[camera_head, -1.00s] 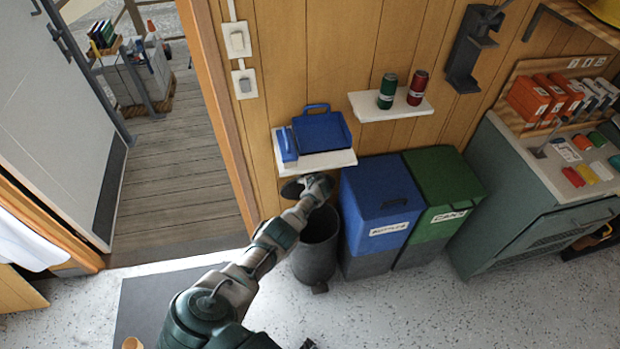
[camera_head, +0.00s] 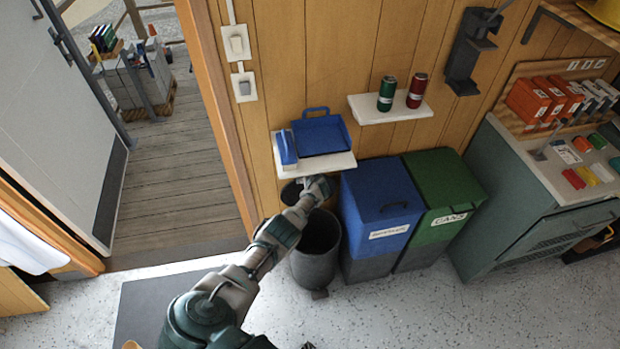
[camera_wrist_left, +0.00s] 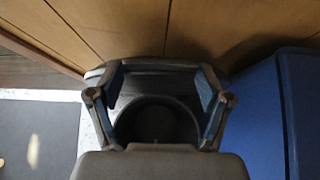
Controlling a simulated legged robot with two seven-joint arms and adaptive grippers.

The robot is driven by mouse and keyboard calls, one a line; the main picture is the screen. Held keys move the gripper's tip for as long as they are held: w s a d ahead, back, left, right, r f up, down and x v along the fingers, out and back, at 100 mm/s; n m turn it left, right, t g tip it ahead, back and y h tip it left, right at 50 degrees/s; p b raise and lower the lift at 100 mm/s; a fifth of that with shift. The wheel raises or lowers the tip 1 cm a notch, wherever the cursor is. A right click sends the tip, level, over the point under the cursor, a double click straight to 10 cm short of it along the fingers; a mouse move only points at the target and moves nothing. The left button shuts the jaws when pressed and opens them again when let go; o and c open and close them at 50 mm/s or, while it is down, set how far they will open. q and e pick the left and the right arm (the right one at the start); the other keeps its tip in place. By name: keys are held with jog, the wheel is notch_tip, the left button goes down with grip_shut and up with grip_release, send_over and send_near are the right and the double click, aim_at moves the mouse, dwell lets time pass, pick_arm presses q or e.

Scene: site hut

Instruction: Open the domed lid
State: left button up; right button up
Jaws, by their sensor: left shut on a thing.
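The dark grey round bin (camera_head: 314,262) stands on the floor against the wooden wall, left of the blue bin. Its domed lid (camera_head: 291,193) is tilted up at the back, partly hidden behind my left gripper (camera_head: 318,187), and the dark mouth of the bin shows below. In the left wrist view my gripper (camera_wrist_left: 158,82) has its two fingers spread on either side of the dark lid (camera_wrist_left: 155,78), shut on it. The open round mouth of the bin shows below the lid there. My right gripper is not in view.
A white shelf (camera_head: 335,165) with a blue tray (camera_head: 321,135) is just above the lid. The blue bin (camera_head: 381,205) stands close on the right, with the green bin (camera_head: 444,190) beside it. An open doorway lies to the left.

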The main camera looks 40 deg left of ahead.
pick_arm(q)
jog(key=shift+s+f, duration=0.25)
jog(key=shift+f, duration=0.2)
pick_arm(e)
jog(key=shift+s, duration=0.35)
pick_arm(q)
jog(key=o, duration=1.6)
jog(key=shift+w+f, duration=0.1)
jog(key=s+d+r, duration=0.1)
jog(key=s+d, duration=0.2)
jog(key=d, duration=0.1)
jog(key=s+d+r, duration=0.1)
jog(key=s+d, duration=0.5)
jog(key=d, duration=0.1)
jog(key=shift+s+d+r, duration=0.3)
jog(key=shift+s+r, duration=0.05)
jog(key=shift+r, duration=0.05)
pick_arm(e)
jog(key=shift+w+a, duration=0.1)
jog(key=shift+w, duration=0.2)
